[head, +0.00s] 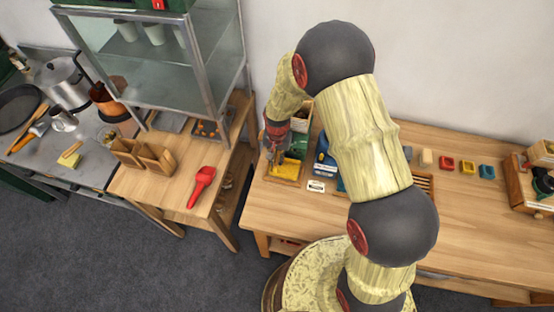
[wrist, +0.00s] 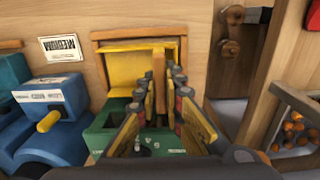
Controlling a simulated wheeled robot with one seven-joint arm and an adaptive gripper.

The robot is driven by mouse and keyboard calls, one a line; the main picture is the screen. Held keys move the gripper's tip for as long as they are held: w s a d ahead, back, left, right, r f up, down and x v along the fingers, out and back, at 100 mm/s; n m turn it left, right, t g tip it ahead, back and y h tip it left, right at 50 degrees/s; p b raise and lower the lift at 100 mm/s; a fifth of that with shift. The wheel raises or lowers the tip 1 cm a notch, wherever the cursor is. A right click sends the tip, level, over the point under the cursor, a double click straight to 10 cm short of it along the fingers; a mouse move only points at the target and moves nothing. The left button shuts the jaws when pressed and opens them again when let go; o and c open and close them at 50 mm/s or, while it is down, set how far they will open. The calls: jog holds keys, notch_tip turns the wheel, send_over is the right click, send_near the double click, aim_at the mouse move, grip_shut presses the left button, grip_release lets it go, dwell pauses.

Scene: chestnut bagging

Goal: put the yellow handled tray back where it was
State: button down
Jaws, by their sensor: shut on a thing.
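The yellow handled tray (wrist: 124,72) is in the wrist view, with an upright wooden handle (wrist: 159,76). My gripper (wrist: 164,88) has its fingers on both sides of this handle and is shut on it. In the head view the yellow tray (head: 286,171) is at the left end of the right-hand bench, inside or just over a wood-edged frame (head: 283,181). My gripper (head: 276,151) is above its left part. Whether the tray rests on the bench or is slightly raised I cannot tell. My fingers hide part of the tray.
A green box (wrist: 97,136) is close to my fingers. A blue device with a yellow knob (wrist: 48,121) and a MEDIUM card (wrist: 61,48) are to the left. A gap separates this bench from the left table, which holds a red scoop (head: 202,185).

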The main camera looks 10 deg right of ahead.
jog(key=shift+f, duration=0.35)
jog(key=shift+f, duration=0.2)
jog(key=c, duration=1.9)
grip_release()
jog(key=shift+r, duration=0.1)
